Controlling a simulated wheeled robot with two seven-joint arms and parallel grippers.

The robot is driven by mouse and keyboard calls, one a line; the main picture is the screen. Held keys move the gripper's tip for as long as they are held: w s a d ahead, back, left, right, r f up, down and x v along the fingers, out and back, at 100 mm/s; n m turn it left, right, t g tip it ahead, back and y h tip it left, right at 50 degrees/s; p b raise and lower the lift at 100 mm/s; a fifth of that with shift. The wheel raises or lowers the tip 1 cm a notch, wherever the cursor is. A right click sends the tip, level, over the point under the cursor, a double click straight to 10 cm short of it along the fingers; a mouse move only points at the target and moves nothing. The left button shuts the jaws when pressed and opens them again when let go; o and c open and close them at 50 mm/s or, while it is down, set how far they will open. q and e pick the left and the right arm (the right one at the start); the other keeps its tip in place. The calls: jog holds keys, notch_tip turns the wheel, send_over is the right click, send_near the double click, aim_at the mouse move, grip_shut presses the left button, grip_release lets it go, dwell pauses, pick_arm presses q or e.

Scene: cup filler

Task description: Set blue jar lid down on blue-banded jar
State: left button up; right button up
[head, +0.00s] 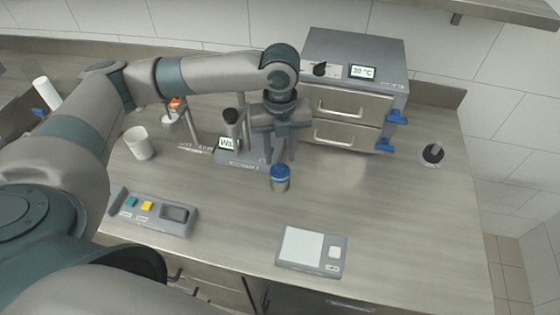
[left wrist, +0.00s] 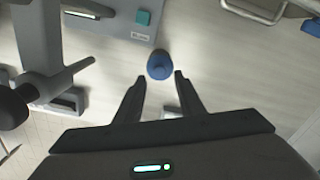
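The blue-banded jar (head: 280,186) stands upright on the counter near the middle of the head view. The blue jar lid (head: 280,171) appears to sit level on top of it. In the left wrist view the lid (left wrist: 160,65) shows as a round blue shape just beyond the fingertips, hiding most of the jar. My left gripper (head: 280,156) points down above and just behind the jar. Its two fingers are spread apart with nothing between them; it also shows open in the left wrist view (left wrist: 160,78). My right gripper is not in view.
A grey device with a display (head: 240,155) stands close behind the jar to the left. A two-drawer unit (head: 355,60) is behind right.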

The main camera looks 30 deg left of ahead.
aim_at(280, 166)
pick_arm(q)
notch_tip(280, 166, up, 8)
jog(key=b, duration=0.1)
dwell(0.9)
